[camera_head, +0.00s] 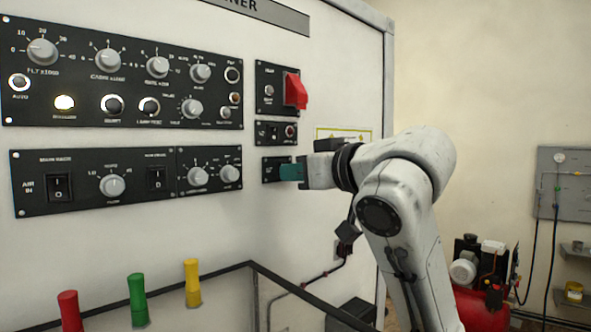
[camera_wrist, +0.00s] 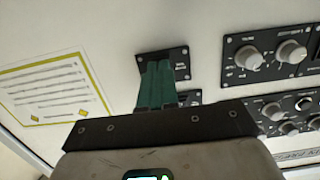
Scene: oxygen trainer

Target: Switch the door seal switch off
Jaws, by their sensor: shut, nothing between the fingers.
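My gripper (camera_head: 284,172) is shut and empty, its green fingers together. The fingertips are at a small black panel (camera_head: 268,165) on the white wall, right of the lower control panel. In the wrist view the shut fingers (camera_wrist: 158,66) cover most of this small panel (camera_wrist: 180,54), including any switch on it. Its label is too small to read, so I cannot confirm that it is the door seal switch or tell its position. I cannot tell whether the fingertips touch it.
Just above are another small switch panel (camera_head: 268,132) and a panel with a raised red guard (camera_head: 296,91). Large knob panels (camera_head: 125,78) lie to the left. Red, green (camera_head: 138,300) and yellow handles stand below. A yellow-edged notice (camera_wrist: 50,90) is beside the small panel.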

